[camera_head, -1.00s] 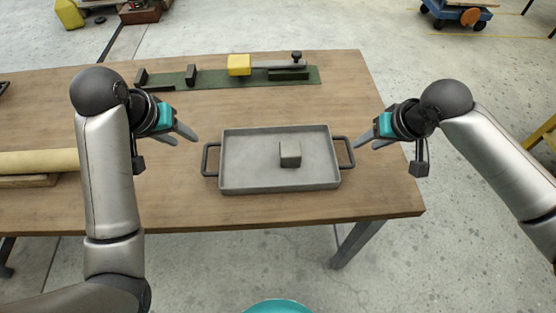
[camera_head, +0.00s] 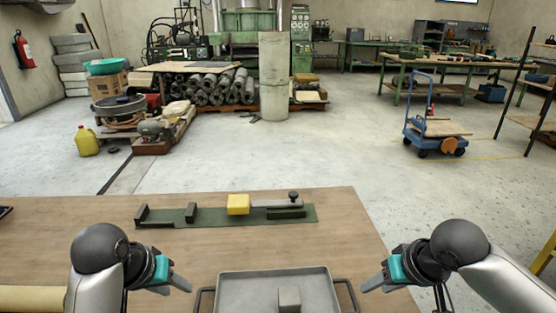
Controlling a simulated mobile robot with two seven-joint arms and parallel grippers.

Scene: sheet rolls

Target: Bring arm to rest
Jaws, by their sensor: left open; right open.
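My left gripper (camera_head: 180,281) is open and empty, above the wooden table just left of a grey metal tray. My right gripper (camera_head: 372,284) is open and empty, to the right of the tray. The tray (camera_head: 245,291) lies on the table between them, with a dark handle on each side; its near part is cut off by the picture's bottom edge. A small grey block (camera_head: 289,299) is in the tray. Both grippers are apart from the tray handles.
The table (camera_head: 345,222) holds a green fixture (camera_head: 174,216) with a yellow block (camera_head: 238,204) behind the tray. A beige roll (camera_head: 30,298) lies at the left. Beyond are open floor, a blue cart (camera_head: 424,132), a yellow jug (camera_head: 87,141) and stacked grey rolls (camera_head: 208,86).

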